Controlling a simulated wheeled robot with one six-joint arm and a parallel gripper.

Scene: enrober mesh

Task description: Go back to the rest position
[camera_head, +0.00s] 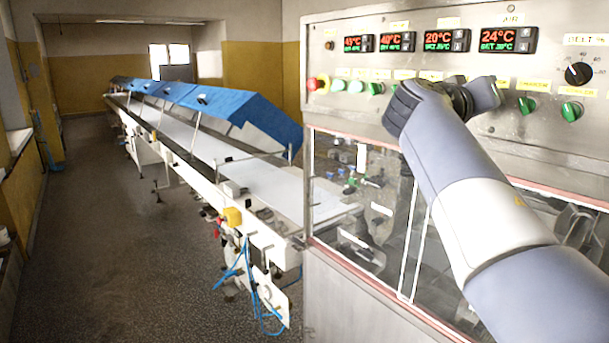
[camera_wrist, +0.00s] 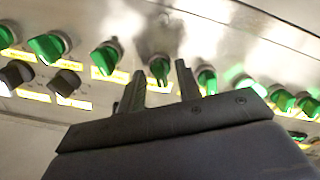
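My gripper (camera_wrist: 160,72) shows in the wrist view with its two dark fingers apart and nothing held between them. A green knob (camera_wrist: 159,69) on the control panel shows in the gap between the fingertips; I cannot tell whether they touch it. In the head view my arm reaches up from the lower right to the steel control panel (camera_head: 560,130), its wrist close to the panel face. The fingers cannot be made out there.
The panel carries several green knobs (camera_head: 572,111), a black dial (camera_head: 578,73), a red button (camera_head: 312,84) and red displays (camera_head: 509,40). Below is a glazed cabinet (camera_head: 350,200). A long conveyor with blue covers (camera_head: 240,108) runs back at left. The floor (camera_head: 120,240) left of it is clear.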

